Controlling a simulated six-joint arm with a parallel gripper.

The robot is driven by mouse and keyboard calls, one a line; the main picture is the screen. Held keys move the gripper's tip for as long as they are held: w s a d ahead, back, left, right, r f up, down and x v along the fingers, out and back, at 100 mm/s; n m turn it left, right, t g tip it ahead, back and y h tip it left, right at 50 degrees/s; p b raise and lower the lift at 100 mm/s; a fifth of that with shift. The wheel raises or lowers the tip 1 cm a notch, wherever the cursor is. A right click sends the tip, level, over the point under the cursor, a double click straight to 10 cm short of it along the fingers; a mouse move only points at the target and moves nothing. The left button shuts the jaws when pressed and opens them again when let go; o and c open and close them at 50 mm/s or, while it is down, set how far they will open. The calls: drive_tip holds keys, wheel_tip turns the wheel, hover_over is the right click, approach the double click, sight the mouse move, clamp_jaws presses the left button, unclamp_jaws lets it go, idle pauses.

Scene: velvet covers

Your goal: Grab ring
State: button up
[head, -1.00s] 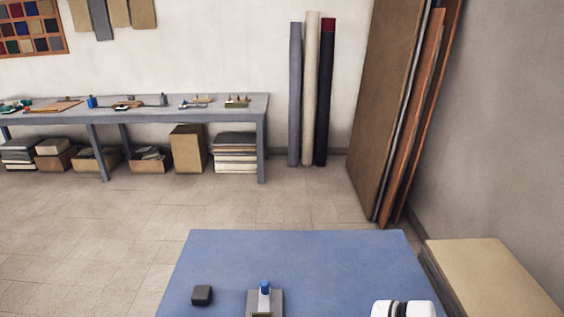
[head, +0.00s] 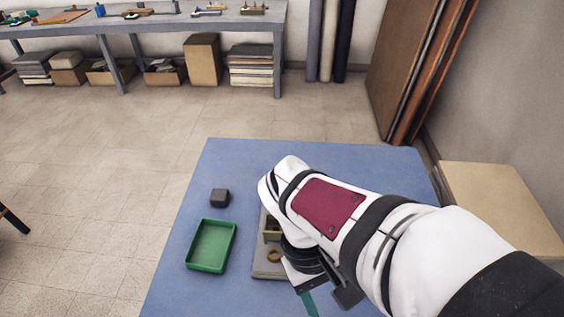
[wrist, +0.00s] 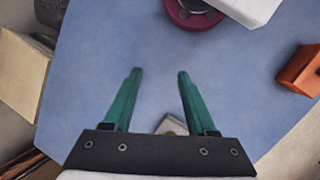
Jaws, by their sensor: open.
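A small brass-coloured ring (head: 274,255) lies on a grey base (head: 268,274) on the blue table (head: 190,287) in the head view. My arm hides much of the base and what stands on it. My gripper (head: 308,302) is just right of the base, partly hidden by my wrist. In the wrist view my gripper (wrist: 158,74) has two green fingers spread apart, with only blue tabletop between their tips. A small pale piece (wrist: 172,125) shows low between the fingers; I cannot tell what it is. I cannot make out the ring in the wrist view.
An orange block (wrist: 301,72) is at the right in the wrist view. The table's back is clear.

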drive_tip(key=w+a+f+n+t+h, duration=0.1)
drive_tip(key=w+a+f+n+h, duration=0.25)
drive_tip(key=a+n, duration=0.2)
drive_tip(key=n+t+h, duration=0.2)
drive_tip(key=n+t, duration=0.8)
drive_tip(key=n, duration=0.7)
approach(272, 256)
drive_tip(key=x, duration=0.8)
clamp_jaws()
